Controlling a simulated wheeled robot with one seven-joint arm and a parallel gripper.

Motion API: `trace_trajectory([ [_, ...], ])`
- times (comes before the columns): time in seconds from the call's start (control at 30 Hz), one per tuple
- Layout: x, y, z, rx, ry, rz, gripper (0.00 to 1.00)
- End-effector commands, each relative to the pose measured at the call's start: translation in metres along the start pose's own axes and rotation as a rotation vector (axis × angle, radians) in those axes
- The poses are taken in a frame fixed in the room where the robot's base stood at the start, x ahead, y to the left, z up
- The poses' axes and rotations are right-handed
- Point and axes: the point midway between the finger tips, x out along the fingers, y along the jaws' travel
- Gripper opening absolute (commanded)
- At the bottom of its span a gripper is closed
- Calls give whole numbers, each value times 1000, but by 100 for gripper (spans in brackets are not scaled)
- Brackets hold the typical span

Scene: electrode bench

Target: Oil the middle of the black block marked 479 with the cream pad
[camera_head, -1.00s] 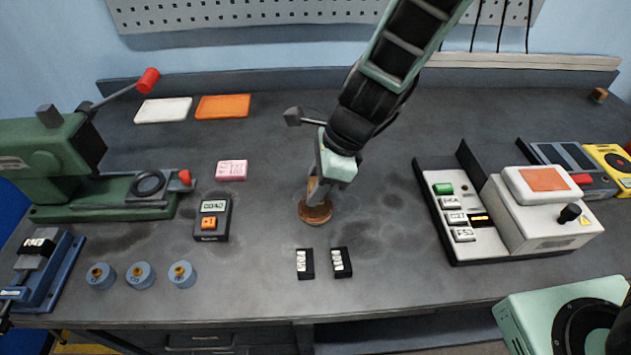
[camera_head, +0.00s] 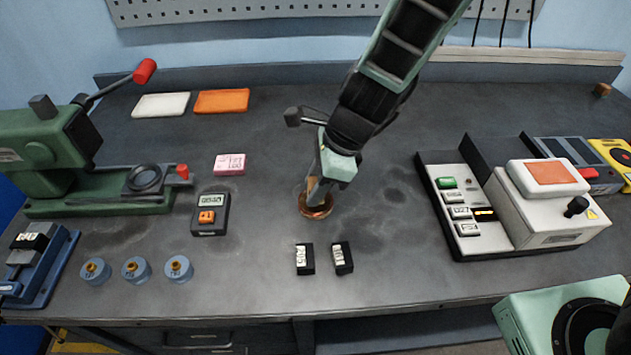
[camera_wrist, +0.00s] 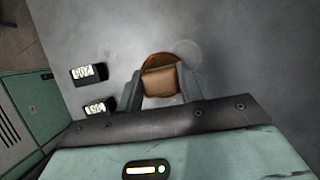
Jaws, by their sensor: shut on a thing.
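My gripper (camera_head: 318,191) is shut on the cream pad (camera_wrist: 161,81), which shows as a tan block between the fingers in the wrist view. The pad is at a round copper-brown dish (camera_head: 317,211); its rim (camera_wrist: 158,57) shows behind the pad. The pad hides most of the dish inside, and I cannot tell whether it touches the bottom. Two black blocks with white labels, a left one (camera_head: 304,270) and a right one (camera_head: 342,268), lie in front of the dish. A third black block (camera_head: 28,241) sits in the blue vise at the left. I cannot read 479 on any of them.
A small meter (camera_head: 210,222), a pink block (camera_head: 230,164) and several blue-grey round weights (camera_head: 136,271) lie left of the dish. A green press (camera_head: 100,190) stands far left. A white machine with a black base (camera_head: 440,215) stands right. The bench between is mostly clear.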

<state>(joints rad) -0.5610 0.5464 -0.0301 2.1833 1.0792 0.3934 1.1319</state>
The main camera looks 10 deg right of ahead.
Motion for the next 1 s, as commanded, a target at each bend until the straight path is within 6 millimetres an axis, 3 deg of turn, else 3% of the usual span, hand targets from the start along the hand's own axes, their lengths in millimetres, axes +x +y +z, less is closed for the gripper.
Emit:
trace_trajectory([
  [1.0,9,0,-4,0,0,0,19],
])
